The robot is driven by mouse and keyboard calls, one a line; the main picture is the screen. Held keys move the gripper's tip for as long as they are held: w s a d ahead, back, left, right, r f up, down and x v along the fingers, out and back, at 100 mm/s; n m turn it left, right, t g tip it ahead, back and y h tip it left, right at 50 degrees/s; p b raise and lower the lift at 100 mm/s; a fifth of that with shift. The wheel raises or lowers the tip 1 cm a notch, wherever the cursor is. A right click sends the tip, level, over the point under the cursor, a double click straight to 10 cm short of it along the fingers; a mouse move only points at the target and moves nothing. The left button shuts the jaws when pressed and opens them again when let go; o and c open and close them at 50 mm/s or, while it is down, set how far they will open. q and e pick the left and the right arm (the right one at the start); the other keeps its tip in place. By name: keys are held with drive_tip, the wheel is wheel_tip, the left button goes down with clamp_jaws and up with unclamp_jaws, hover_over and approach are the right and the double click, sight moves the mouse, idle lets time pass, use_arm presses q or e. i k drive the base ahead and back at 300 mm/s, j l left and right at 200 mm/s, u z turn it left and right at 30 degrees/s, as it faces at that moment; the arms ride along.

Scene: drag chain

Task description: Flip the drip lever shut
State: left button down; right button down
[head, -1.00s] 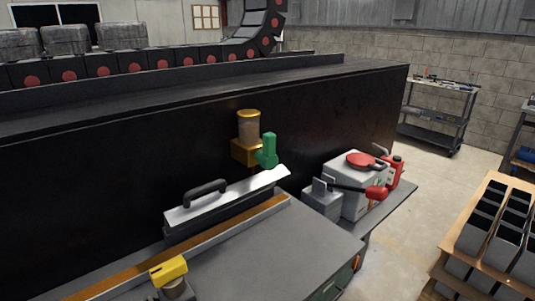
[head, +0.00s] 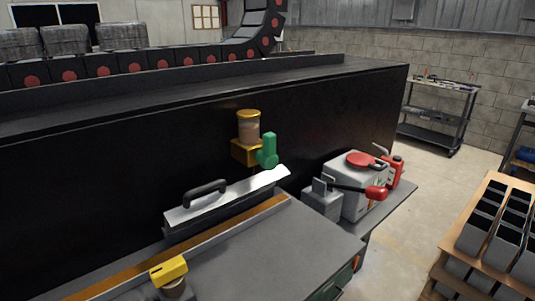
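The drip lever (head: 267,151) is green and points upward, with its thick round end low. It sits at the right side of a yellow block (head: 243,151) on the black machine wall. A clear cup (head: 248,128) with a yellow cap and brownish contents stands on the block. Neither of my grippers shows in the head view, and nothing is touching the lever.
Below the lever lies a metal cover (head: 225,199) with a black handle. A grey bench (head: 285,250) holds a yellow block (head: 168,271) in front. Right of it stand a grey box with a red lid (head: 360,185) and a red-knobbed lever (head: 376,193).

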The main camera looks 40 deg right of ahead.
sight(269, 159)
drive_tip(key=u, duration=1)
drive_tip(key=z, duration=2.15)
